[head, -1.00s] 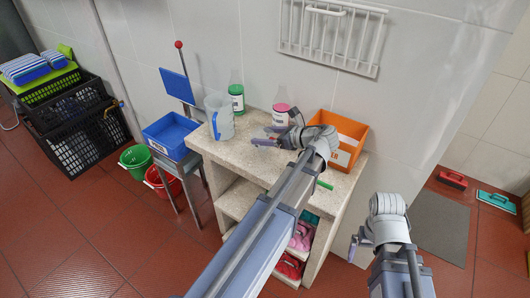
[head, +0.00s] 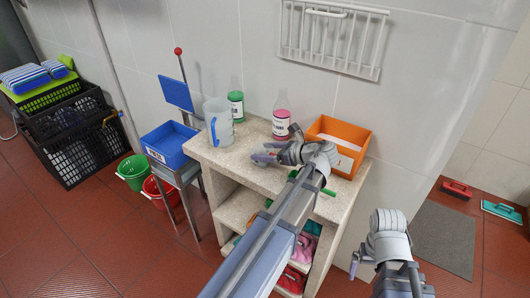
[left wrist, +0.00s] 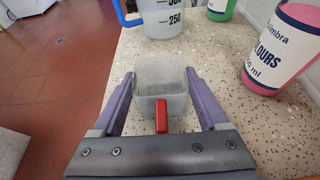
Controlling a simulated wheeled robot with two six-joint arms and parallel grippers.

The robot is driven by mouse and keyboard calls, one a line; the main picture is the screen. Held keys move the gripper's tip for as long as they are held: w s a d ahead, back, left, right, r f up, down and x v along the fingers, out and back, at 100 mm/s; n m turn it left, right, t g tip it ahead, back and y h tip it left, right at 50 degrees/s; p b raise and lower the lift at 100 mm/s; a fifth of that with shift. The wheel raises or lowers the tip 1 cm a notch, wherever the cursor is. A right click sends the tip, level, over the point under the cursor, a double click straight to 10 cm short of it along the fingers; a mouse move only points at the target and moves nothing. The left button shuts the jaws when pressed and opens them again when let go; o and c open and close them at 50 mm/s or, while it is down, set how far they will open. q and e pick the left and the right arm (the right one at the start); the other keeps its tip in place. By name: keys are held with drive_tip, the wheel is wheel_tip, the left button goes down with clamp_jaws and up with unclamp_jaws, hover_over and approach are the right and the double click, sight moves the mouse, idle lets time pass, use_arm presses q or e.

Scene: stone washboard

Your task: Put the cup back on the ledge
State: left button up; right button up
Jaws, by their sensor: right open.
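The cup (left wrist: 162,85) is a small clear, square-sided vessel with a red handle. In the left wrist view it sits between the two purple fingers of my left gripper (left wrist: 161,74), whose tips lie against its sides. In the head view my left gripper (head: 266,156) is over the front part of the speckled stone ledge (head: 225,163), and the cup is small and pale there. I cannot tell whether its base touches the stone. My right gripper (head: 355,264) is open and empty, right of the stone stand and low down.
A clear jug (head: 219,121) with a blue handle, a green-labelled bottle (head: 236,104) and a pink bottle (head: 281,123) stand behind the cup. An orange bin (head: 338,132) is on the ledge's right. A blue tray (head: 170,145) stands left. Bare stone lies between jug and cup.

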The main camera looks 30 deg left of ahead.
use_arm(q)
drive_tip(key=o, duration=0.4)
drive_tip(key=shift+c, duration=0.2)
drive_tip(key=shift+r, duration=0.2)
drive_tip(key=p+v, duration=0.4)
drive_tip(key=v, duration=0.6)
drive_tip(key=shift+d+r+p, duration=0.1)
drive_tip(key=shift+p, duration=0.2)
drive_tip(key=shift+v, duration=0.85)
